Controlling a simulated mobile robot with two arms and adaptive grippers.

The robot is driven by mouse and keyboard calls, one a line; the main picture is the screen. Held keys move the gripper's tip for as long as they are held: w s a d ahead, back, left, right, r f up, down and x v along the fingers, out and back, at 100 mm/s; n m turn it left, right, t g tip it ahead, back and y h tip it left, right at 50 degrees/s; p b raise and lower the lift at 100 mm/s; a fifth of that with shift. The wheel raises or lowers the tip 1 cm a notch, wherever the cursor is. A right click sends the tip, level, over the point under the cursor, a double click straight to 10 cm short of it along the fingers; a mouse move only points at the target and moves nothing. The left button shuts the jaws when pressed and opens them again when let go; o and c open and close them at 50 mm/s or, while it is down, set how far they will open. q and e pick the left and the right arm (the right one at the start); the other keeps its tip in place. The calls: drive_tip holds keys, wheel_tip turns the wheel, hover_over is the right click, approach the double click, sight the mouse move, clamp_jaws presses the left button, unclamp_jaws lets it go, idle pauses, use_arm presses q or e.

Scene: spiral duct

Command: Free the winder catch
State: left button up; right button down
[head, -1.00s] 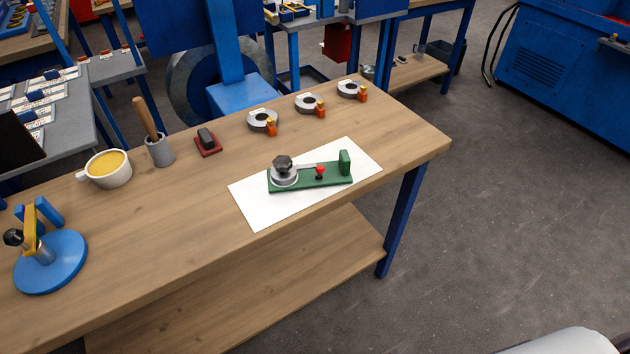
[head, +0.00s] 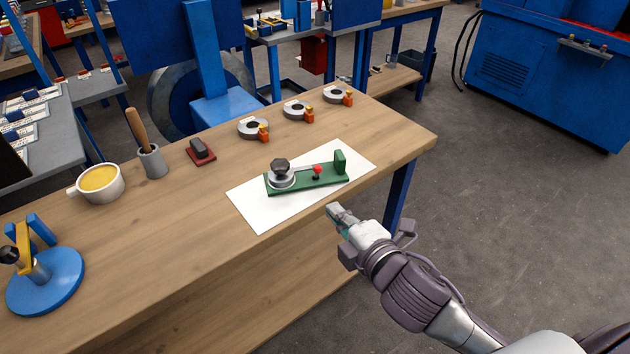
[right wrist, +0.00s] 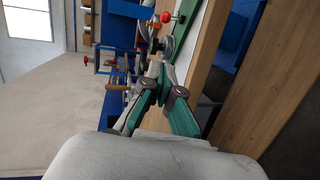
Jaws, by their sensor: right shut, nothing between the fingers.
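The winder is a green base (head: 325,180) lying on a white sheet on the bench. A round grey drum with a dark lobed knob (head: 280,166) sits at its left end, and a green upright block (head: 340,161) stands at its right end. A small red-topped catch (head: 317,170) sits between them, beside a thin grey arm. In the right wrist view the red ball (right wrist: 165,17) shows beyond the fingers. My right gripper (head: 334,209) is shut and empty, in front of the winder near the bench's front edge, apart from it. My left gripper is not in view.
The white sheet (head: 262,212) lies around the winder. Several clamp rings, one (head: 254,129) nearest, stand behind it. A red-based block (head: 201,153), a grey pot (head: 152,162), a yellow-filled cup (head: 99,183) and a blue round stand (head: 45,282) are left. Bare wood lies between.

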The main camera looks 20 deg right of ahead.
drive_tip(key=shift+r, duration=0.15)
approach(317, 174)
drive_tip(key=w+a, duration=0.3)
drive_tip(key=a, duration=0.1)
drive_tip(key=w, duration=0.1)
drive_tip(key=w+d+p, duration=0.1)
drive_tip(key=w, duration=0.1)
drive_tip(key=shift+d+f, duration=0.2)
drive_tip(key=shift+f, duration=0.15)
drive_tip(key=shift+w+d+f, duration=0.1)
drive_tip(key=shift+w+d, duration=0.2)
drive_tip(key=shift+w, duration=0.05)
